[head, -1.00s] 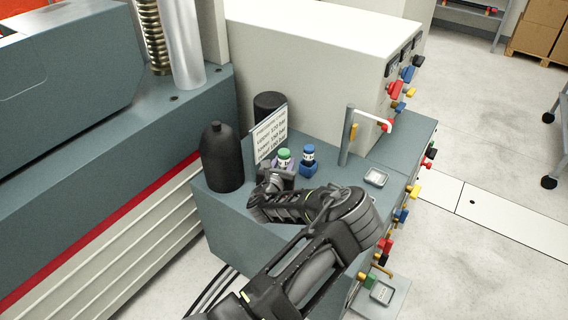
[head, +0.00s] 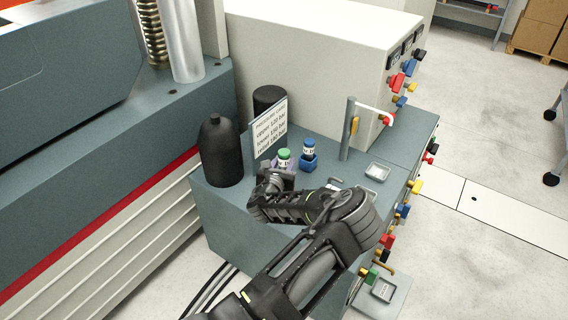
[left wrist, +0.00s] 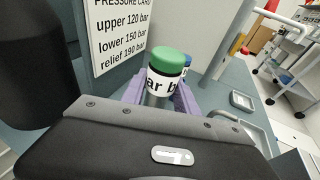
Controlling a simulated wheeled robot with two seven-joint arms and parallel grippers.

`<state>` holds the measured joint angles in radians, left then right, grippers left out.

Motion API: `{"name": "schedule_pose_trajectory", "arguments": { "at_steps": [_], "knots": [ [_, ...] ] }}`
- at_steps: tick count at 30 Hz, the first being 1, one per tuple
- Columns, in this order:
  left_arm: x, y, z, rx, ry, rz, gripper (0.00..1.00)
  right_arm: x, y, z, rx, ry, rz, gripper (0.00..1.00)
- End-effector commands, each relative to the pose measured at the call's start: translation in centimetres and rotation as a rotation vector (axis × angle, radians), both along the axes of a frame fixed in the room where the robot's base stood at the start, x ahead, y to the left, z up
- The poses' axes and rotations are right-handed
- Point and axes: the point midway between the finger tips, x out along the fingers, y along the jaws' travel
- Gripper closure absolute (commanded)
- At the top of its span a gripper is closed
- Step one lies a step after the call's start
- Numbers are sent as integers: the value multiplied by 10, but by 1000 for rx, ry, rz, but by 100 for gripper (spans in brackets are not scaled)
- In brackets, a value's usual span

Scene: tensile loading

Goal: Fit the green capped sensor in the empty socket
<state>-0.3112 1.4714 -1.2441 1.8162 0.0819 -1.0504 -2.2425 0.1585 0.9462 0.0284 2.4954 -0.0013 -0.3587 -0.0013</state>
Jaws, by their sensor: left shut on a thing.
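The green capped sensor (head: 284,158) stands upright at my left gripper (head: 278,172), with its white printed label showing. In the left wrist view the sensor (left wrist: 167,72) rises between two purple pieces, one on each side. My left gripper is shut on it; its fingertips are largely hidden by the hand and the sensor. I cannot tell whether the purple pieces are finger pads or a socket. The sensor's lower end is hidden, and no empty socket can be made out. A blue capped sensor (head: 308,149) stands in a blue socket (head: 308,164) just right of the green one.
A pressure card (head: 270,128) stands close behind the green sensor. A black bottle (head: 220,152) is to the left and a dark cylinder (head: 268,100) behind. A post with a white-and-red handle (head: 350,130) and a small tray (head: 377,171) are to the right.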

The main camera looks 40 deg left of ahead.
Motion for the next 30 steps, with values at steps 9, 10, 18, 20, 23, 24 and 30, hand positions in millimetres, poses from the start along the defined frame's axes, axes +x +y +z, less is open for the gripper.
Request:
{"name": "schedule_pose_trajectory", "arguments": {
  "at_steps": [9,10,18,20,23,24,30],
  "knots": [
    [0,0,0,0,-1,-1,100,0,0,-5,0,0,0,64],
    [0,0,0,0,-1,-1,100,0,0,-5,0,0,0,64],
    [0,0,1,0,-1,0,100,0,0,-5,0,0,0,64],
    [0,0,1,0,-1,0,100,0,0,-5,0,0,0,64],
    [0,0,1,0,-1,0,100,0,0,-5,0,0,0,64],
    [0,0,1,0,-1,0,100,0,0,-5,0,0,0,64],
    [0,0,0,0,-1,0,100,0,0,-9,0,0,0,64]
  ]
}}
